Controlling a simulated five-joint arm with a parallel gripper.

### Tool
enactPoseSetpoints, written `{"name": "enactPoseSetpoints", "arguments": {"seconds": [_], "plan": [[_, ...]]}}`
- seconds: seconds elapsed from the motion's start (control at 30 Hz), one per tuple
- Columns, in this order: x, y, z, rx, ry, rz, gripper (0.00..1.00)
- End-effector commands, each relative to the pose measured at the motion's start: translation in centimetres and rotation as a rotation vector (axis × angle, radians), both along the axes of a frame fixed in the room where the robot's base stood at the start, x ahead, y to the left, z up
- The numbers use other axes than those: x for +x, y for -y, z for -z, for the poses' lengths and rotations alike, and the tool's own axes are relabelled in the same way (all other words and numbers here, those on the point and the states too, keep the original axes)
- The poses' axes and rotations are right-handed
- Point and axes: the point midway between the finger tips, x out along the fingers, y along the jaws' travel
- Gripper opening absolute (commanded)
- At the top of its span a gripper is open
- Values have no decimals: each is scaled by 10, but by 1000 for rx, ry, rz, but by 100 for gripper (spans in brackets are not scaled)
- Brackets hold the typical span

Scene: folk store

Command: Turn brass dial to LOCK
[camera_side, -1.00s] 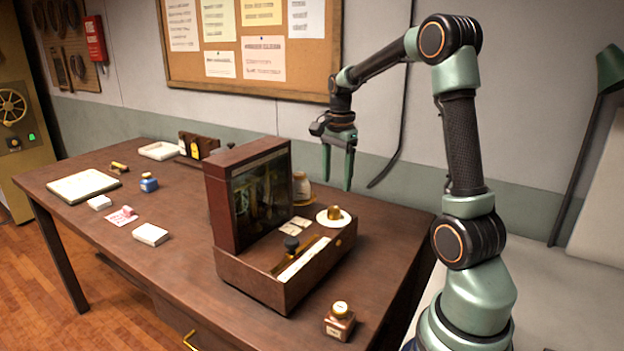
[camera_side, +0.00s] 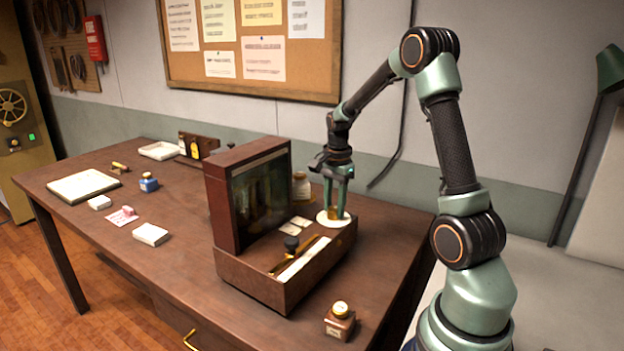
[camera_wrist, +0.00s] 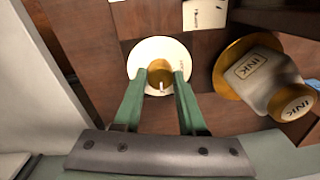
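The brass dial (camera_wrist: 160,76) stands on a round white plate (camera_wrist: 143,54) with a small pale mark on its front. In the side view the white plate (camera_side: 322,220) lies at the back right of the wooden box's top, and the dial (camera_side: 336,212) is partly hidden by my fingers. My gripper (camera_wrist: 160,77) points down with one finger on each side of the dial. It looks open around the dial; whether the fingers touch it is hard to tell. In the side view my gripper (camera_side: 336,208) is low over the plate. No LOCK lettering is readable.
A wooden box (camera_side: 262,280) with a dark glass-fronted upright case (camera_side: 245,195) carries the dial. An ink bottle (camera_wrist: 265,75) is right of my gripper.

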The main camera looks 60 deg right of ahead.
Motion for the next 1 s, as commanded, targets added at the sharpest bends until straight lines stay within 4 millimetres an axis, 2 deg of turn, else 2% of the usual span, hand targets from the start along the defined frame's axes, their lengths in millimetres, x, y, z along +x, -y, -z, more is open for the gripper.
{"name": "enactPoseSetpoints", "arguments": {"seconds": [0.03, 0.07, 0.47, 0.67, 1.0], "plan": [[0, 0, 0, 0, -1, 0, 6], [0, 0, 0, 0, -1, 0, 0], [0, 0, 0, 0, -4, -63, 0], [0, 0, -1, -3, -9, -192, 0], [0, 1, -1, -7, -21, -506, 0]]}}
